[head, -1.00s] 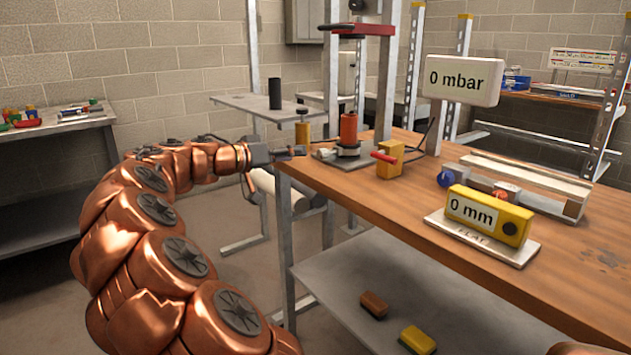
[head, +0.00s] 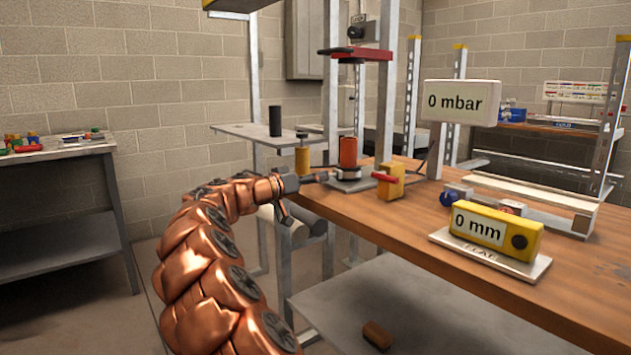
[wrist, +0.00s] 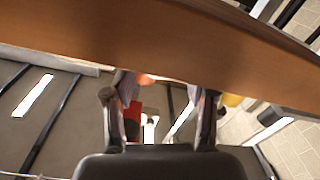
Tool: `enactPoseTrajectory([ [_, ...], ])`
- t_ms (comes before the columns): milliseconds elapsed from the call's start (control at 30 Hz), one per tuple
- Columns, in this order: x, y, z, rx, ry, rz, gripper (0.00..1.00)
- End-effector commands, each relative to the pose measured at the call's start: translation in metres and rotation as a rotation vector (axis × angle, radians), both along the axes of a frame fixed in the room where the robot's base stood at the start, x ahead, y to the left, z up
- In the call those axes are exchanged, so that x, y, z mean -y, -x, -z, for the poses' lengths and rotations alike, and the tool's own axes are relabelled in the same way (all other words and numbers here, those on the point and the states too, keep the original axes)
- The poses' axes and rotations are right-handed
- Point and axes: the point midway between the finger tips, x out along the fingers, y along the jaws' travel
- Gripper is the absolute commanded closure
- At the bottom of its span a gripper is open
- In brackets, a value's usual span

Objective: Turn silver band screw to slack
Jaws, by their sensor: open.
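An orange-red cylinder (head: 348,152) stands upright near the bench's back left corner. A silver band (head: 348,172) circles its foot; its screw is too small to make out. My gripper (head: 318,178) is at the bench's left edge, just left of the band, with a small gap or light overlap that I cannot judge. In the wrist view my gripper (wrist: 160,108) has two fingers spread apart with no object clearly held. A red thing and an orange spot show between or behind the fingers; I cannot tell which parts they are.
A yellow block with a red lever (head: 390,180) stands right of the cylinder. A brass-yellow cylinder (head: 302,160) is close behind my gripper. The "0 mbar" display (head: 459,102) and yellow "0 mm" gauge (head: 495,224) are farther right.

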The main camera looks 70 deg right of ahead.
Motion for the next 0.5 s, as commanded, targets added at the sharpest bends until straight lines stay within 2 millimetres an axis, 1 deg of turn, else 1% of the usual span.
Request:
enactPoseTrajectory([
  [100, 0.0047, 0.003, 0.0002, -0.001, 0.0, 0.001, 0.44],
  [367, 0.0055, 0.0033, 0.0001, -0.001, 0.0, 0.001, 0.44],
  [500, 0.0054, 0.0032, 0.0002, -0.001, 0.0, 0.001, 0.57],
])
